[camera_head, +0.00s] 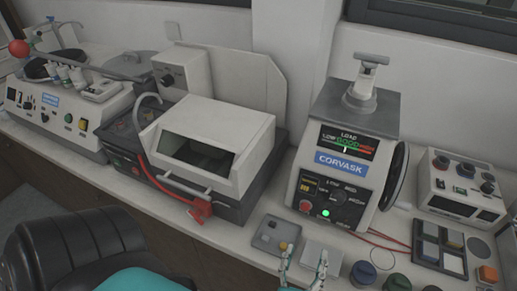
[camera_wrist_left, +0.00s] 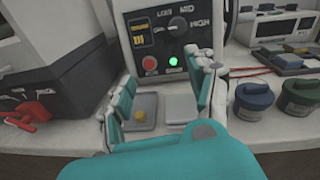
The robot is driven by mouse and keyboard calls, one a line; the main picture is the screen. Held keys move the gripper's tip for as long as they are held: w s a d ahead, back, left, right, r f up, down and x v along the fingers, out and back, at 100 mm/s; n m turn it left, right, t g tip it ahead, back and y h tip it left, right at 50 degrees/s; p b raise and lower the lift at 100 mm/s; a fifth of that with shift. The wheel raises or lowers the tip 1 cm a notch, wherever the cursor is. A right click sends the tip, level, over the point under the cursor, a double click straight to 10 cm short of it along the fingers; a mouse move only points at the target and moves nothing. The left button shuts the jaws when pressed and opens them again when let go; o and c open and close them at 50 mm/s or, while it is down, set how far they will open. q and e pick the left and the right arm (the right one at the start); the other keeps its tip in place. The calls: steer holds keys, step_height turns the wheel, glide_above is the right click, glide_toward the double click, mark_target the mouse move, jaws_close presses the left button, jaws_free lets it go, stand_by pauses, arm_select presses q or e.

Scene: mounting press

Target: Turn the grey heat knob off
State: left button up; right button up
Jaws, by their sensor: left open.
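The heat knob (camera_head: 338,198) is a dark round dial on the black front panel of the Corvask press (camera_head: 345,150). In the left wrist view the knob (camera_wrist_left: 178,27) sits among the marks LOW, MID and HIGH; its exact pointer direction is hard to tell. A red button and a lit green lamp (camera_wrist_left: 173,61) are below it. My left gripper (camera_head: 304,253) is open and empty, low in front of the press and apart from the knob. In the left wrist view its two teal-and-white fingers (camera_wrist_left: 160,82) stand wide apart below the panel. My right gripper is not in view.
A small grey box with a yellow button (camera_head: 274,234) and a pale plate lie below the panel. Blue and green lidded jars (camera_wrist_left: 299,95) stand to the right. A hooded machine (camera_head: 205,140) with a red handle stands left. A black handwheel (camera_head: 395,175) is on the press's right side.

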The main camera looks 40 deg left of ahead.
arm_select(q)
steer(key=a+f+n+g, duration=0.1)
steer(key=a+n, duration=0.1)
steer(key=n, duration=0.1)
steer(key=a+f+n+g+y, duration=0.1)
steer(key=a+n+g, duration=0.1)
steer(key=a+n, duration=0.1)
steer(key=s+a+f+n+g+y, duration=0.1)
steer(key=a+f+n, duration=0.1)
steer(key=n, duration=0.1)
steer(key=shift+a+g, duration=0.4)
steer(key=s+a+f+n+g+h, duration=0.1)
steer(key=n, duration=0.3)
steer(key=s+a+f+n+g+h, duration=0.1)
steer(key=f+n+g, duration=0.1)
steer(key=n, duration=0.2)
steer(key=s+a+f+n+g, duration=0.1)
steer(key=s+n+g, duration=0.1)
steer(key=n, duration=0.2)
steer(key=shift+a+f+h, duration=0.3)
steer(key=shift+a+h, duration=0.05)
steer(key=shift+h, duration=0.05)
steer(key=s+d+f+n+g+h, duration=0.2)
steer(key=d+f+n+g+h, duration=0.1)
steer(key=f+n, duration=0.4)
steer(key=shift+d+f+n+h, duration=0.3)
steer(key=shift+d+f+h, duration=0.35)
steer(key=shift+f+h, duration=0.35)
steer(key=shift+r, duration=0.15)
